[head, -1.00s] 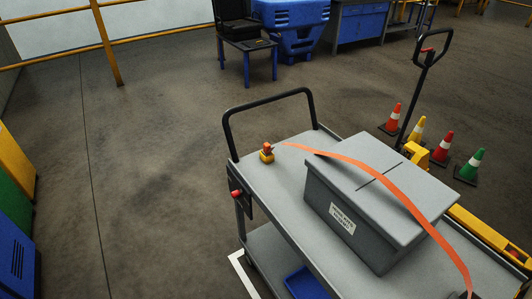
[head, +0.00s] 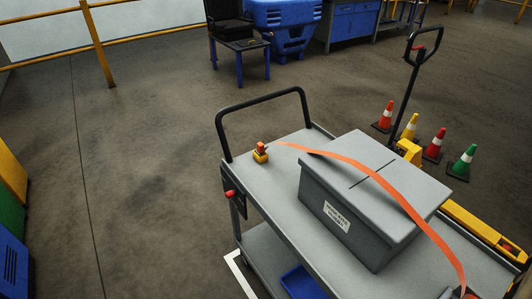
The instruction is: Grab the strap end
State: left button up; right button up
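An orange strap (head: 375,175) runs over the lid of a grey box (head: 350,205). The box carries a white label and stands on a grey cart (head: 270,185). Neither of my grippers is in view.
A black cart handle (head: 262,98) rises at the cart's far end. A pallet truck with yellow forks (head: 480,228) stands right of the cart, with several coloured cones (head: 432,147) behind. A blue bin (head: 300,284) sits on the lower shelf.

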aim_at(260, 145)
jog(key=i+j+z, duration=0.15)
jog(key=z, duration=0.3)
jog(key=i+j+z, duration=0.15)
jog(key=z, duration=0.3)
